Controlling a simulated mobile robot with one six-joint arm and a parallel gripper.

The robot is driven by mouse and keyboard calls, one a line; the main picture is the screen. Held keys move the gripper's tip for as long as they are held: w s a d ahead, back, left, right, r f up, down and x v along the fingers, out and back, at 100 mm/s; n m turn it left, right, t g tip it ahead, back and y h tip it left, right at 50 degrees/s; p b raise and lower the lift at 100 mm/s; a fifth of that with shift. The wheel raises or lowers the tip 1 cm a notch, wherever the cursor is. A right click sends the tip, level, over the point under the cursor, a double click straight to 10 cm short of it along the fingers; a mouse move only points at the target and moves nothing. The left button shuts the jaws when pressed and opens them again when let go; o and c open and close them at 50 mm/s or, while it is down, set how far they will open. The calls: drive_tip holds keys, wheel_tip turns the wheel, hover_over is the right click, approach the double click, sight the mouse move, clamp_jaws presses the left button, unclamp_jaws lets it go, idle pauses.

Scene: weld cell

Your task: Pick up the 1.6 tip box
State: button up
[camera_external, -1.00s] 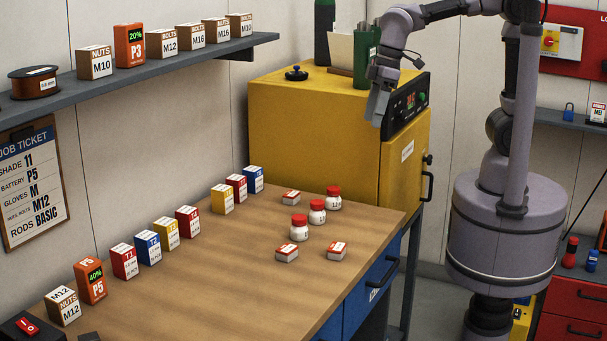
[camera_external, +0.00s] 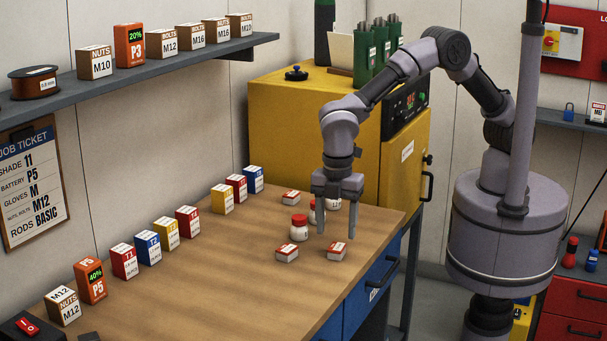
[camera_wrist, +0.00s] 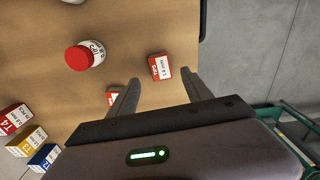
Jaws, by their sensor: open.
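Several small red-and-white tip boxes lie on the wooden table. One, the front right box (camera_external: 336,251), is beneath my gripper (camera_external: 336,234); this box also shows in the wrist view (camera_wrist: 161,67), just ahead of and between the fingertips. Its label is small and seems to read 1.6, but I cannot be sure. A front left box (camera_external: 287,254) shows partly behind the left finger in the wrist view (camera_wrist: 112,97). A back box (camera_external: 291,197) lies farther away. My gripper points down, open and empty, above the table.
White bottles with red caps stand close by; the nearest bottle (camera_external: 299,230) is left of my gripper. A row of cartons, including a yellow carton (camera_external: 166,233), lines the wall side. The yellow cabinet (camera_external: 315,120) stands behind. The table's right edge is close; the front middle is clear.

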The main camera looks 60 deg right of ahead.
sight(337, 247)
drive_tip(key=f, duration=0.1)
drive_tip(key=f+b, duration=0.1)
drive_tip(key=f, duration=0.1)
drive_tip(key=f+b, duration=0.1)
drive_tip(key=f, duration=0.1)
drive_tip(key=shift+d, duration=0.3)
drive_tip(key=shift+r, duration=0.1)
drive_tip(key=shift+c, duration=1.3)
clamp_jaws()
